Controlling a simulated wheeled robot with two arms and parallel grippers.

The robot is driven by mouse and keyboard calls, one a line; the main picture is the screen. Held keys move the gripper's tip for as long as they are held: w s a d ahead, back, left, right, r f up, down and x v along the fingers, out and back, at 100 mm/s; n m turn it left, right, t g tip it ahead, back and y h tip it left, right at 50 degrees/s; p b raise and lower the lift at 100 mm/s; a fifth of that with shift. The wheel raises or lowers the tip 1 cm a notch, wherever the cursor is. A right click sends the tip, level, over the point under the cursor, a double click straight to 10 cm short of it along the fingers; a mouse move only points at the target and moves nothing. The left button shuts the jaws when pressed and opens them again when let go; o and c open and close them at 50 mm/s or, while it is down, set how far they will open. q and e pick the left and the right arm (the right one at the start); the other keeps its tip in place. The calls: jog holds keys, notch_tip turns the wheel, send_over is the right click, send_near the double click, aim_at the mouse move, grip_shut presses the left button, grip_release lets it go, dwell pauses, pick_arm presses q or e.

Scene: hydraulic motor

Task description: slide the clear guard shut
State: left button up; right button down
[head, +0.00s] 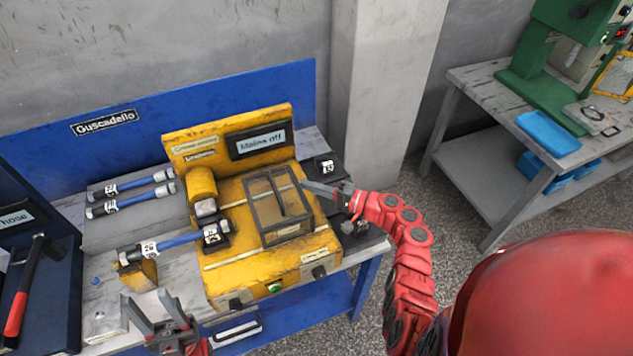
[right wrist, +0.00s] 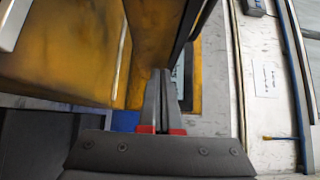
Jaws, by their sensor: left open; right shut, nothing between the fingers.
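The clear guard (head: 264,238) is a see-through panel in a dark frame on top of the yellow machine (head: 225,275). My right gripper (head: 304,185) is shut and empty, with its tips at the guard's right side near the back corner. I cannot tell whether they touch the frame. In the right wrist view the shut fingers (right wrist: 164,85) point along the yellow body, beside a dark edge that looks like the guard's frame (right wrist: 190,25). My left gripper (head: 150,301) is open and empty in front of the machine's left side, above the bench front.
A blue hose (head: 180,241) runs from a yellow block to the machine's left side. Two more hoses (head: 130,185) lie on a grey rack behind. A hammer (head: 24,285) lies at the far left. A yellow panel reading "Mains off" (head: 205,140) stands behind the guard.

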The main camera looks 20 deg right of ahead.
aim_at(251, 206)
jog(key=shift+d, duration=0.1)
jog(key=a+b, duration=0.1)
jog(key=a, duration=0.9)
jog(key=a+b, duration=0.1)
jog(key=a, duration=0.5)
jog(key=shift+s+a+b, duration=0.1)
jog(key=shift+s+b, duration=0.2)
jog(key=shift+a, duration=0.2)
